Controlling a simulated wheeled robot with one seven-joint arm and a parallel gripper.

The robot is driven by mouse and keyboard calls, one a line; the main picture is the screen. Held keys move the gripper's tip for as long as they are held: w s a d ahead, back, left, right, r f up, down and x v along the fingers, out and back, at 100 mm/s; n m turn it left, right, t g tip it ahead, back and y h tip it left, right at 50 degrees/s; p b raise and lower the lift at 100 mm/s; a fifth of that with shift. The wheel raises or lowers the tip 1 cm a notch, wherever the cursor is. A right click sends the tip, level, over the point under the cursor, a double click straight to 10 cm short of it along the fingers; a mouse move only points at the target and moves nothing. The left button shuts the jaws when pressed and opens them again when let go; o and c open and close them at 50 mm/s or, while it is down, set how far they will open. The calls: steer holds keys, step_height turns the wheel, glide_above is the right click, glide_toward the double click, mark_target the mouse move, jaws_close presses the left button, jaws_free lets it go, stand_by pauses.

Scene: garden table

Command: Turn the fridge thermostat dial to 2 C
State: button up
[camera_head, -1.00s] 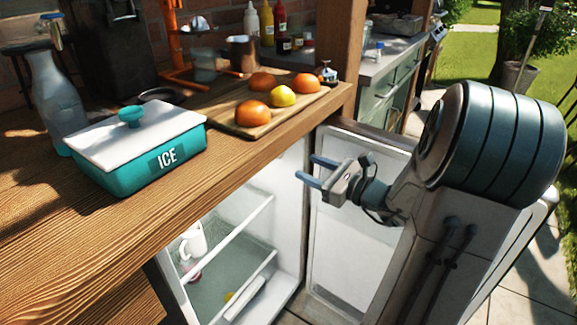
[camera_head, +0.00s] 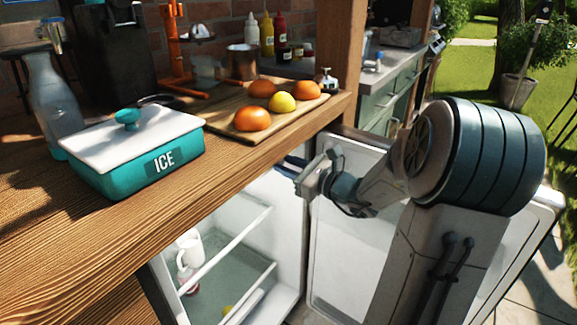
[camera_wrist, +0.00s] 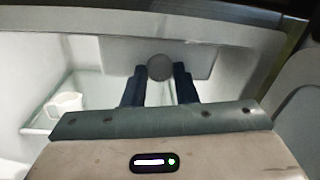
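The thermostat dial (camera_wrist: 160,67) is a round grey knob on a pale housing (camera_wrist: 118,52) under the top of the fridge interior, in the wrist view. Its markings are too small and blurred to read. My gripper (camera_wrist: 158,72) is open, one dark finger on each side of the dial in the picture; I cannot tell whether they touch it. In the head view my gripper (camera_head: 284,165) reaches into the open fridge (camera_head: 304,225) just below the wooden counter, and the counter hides the dial there.
The fridge door (camera_head: 345,235) stands open on the right. A white jug (camera_head: 189,247) stands inside the fridge, lower left. The wooden counter (camera_head: 60,215) overhangs the opening. On it are a teal ice box (camera_head: 135,170) and a board with fruit (camera_head: 225,118).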

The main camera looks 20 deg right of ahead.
steer(key=shift+n+b, duration=0.35)
steer(key=shift+n, duration=0.15)
steer(key=o, duration=1)
steer(key=shift+s, duration=0.15)
steer(key=p+v, duration=0.3)
steer(key=v, duration=1)
steer(key=shift+s+d+p, duration=0.2)
steer(key=shift+d+p, duration=0.05)
steer(key=shift+p, duration=0.15)
